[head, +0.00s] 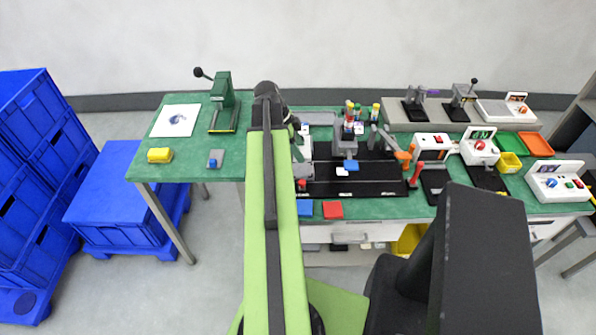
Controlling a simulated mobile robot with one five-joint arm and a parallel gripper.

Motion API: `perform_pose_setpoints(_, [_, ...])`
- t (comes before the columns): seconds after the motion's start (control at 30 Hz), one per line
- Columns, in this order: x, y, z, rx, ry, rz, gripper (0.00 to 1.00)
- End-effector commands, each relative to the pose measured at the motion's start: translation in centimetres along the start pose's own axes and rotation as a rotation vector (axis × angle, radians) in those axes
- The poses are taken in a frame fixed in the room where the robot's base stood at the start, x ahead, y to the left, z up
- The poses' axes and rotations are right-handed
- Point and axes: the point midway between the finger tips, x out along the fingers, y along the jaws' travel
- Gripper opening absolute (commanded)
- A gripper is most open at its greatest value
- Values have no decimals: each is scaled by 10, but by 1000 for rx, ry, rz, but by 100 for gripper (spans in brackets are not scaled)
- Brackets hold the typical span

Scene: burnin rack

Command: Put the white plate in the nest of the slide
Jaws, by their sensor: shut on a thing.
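My gripper (298,143) is small and partly hidden behind my own arm, over the left side of the black station on the green bench. It is shut on a pale piece (306,150) that looks like the white plate; its edges are hard to make out. The slide appears to be the black base with pale lines (355,187), just right of and below my gripper. A small white piece (342,171) lies on it beside a blue block (351,165), under a grey post. I cannot make out the nest clearly.
Blue (304,208) and red (333,209) flat pieces lie at the bench's front edge. Levers with orange and red handles (404,156) stand right of the base. A green press (222,100) stands on the left table. Blue crates (105,190) are on the far left.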

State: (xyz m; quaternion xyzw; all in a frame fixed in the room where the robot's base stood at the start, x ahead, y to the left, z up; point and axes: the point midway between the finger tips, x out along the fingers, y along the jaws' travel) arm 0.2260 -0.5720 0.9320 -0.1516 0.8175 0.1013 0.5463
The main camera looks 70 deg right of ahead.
Motion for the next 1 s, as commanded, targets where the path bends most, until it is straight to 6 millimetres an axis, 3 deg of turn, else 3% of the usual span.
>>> perform_pose_setpoints(0.03, [22, 0, 9, 0, 0, 0, 10])
perform_pose_setpoints(0.1, [33, 0, 14, 0, 0, 0, 10])
perform_pose_setpoints(0.3, [34, 0, 15, -1, 0, 0, 10])
perform_pose_setpoints(0.53, [68, 0, 29, -1, 0, -1, 10])
perform_pose_setpoints(0.93, [70, 0, 30, -2, 0, -1, 10])
perform_pose_setpoints(0.97, [68, 0, 30, -2, 0, -1, 59])
perform_pose_setpoints(1.0, [68, 0, 30, -2, 0, -1, 65])
